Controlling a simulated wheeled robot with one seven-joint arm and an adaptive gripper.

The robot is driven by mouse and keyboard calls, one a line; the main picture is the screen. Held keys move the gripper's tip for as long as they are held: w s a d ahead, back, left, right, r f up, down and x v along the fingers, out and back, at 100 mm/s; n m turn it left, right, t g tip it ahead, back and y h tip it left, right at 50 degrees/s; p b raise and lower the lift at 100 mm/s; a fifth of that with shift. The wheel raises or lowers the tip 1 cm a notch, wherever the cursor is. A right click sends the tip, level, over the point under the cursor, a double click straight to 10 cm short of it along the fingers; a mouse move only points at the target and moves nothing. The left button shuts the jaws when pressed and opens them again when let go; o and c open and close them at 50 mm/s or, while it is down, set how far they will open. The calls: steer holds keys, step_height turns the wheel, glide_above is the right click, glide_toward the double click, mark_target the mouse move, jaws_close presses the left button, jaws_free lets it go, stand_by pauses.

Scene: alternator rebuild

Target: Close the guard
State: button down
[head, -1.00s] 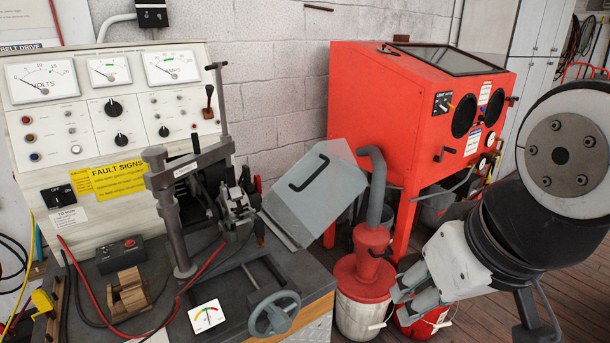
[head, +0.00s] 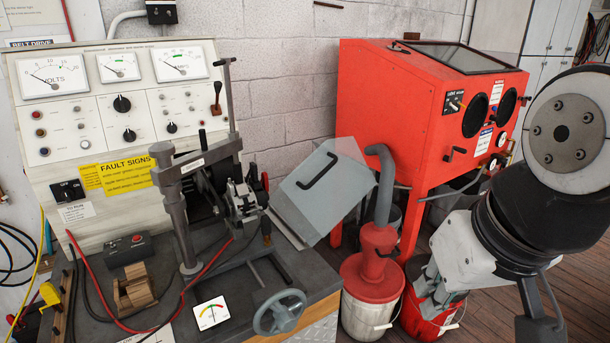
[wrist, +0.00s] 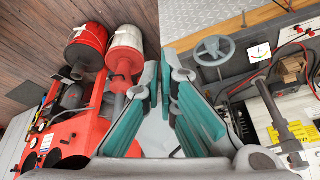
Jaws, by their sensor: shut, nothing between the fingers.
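The guard (head: 325,192) is a grey box-like hood with a black bar handle (head: 318,171) on its face. In the head view it hangs tilted, swung open, at the right rear edge of the test bench, beside the clamped alternator (head: 240,199). My gripper (head: 426,292) is at the lower right, in front of the red pail and apart from the guard. Its fingers are shut and empty. In the wrist view the teal finger pads (wrist: 163,105) fill the middle, with a pale grey surface partly visible between and below them, likely the guard.
The test bench (head: 300,262) carries a handwheel (head: 279,312) and a vertical post (head: 175,215). A red cabinet (head: 400,105) stands behind on the right. A red-topped white pail (head: 360,315) with a grey hose (head: 384,180) stands between the guard and my gripper in the picture.

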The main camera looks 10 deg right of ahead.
mark_target(372, 188)
steer(key=w+a+f+m+y+b, duration=0.1)
steer(key=w+f+m+y+b, duration=0.25)
steer(key=w, duration=0.65)
steer(key=w+a+f+m+g+y+b, duration=0.1)
steer(key=w+a+f+m+y+b, duration=0.2)
steer(key=w, duration=0.6)
steer(key=w+f+m+y+b, duration=0.1)
steer(key=w+f+m+y, duration=0.25)
steer(key=w, duration=0.65)
steer(key=w+d+f+m+t+b, duration=0.2)
steer(key=w+d+f+m+t, duration=0.25)
steer(key=w+d, duration=0.3)
steer(key=w+d+f+m+t+y+b, duration=0.1)
steer(key=w+d+f+m+t+b, duration=0.1)
steer(key=w+d+f+m+t, duration=0.5)
steer(key=w+d+f+m+t+b, duration=0.1)
steer(key=w+d+f+t+b, duration=0.15)
steer(key=w+d, duration=0.6)
steer(key=w+a+r, duration=0.4)
steer(key=a+r, duration=0.1)
steer(key=shift+w, duration=0.15)
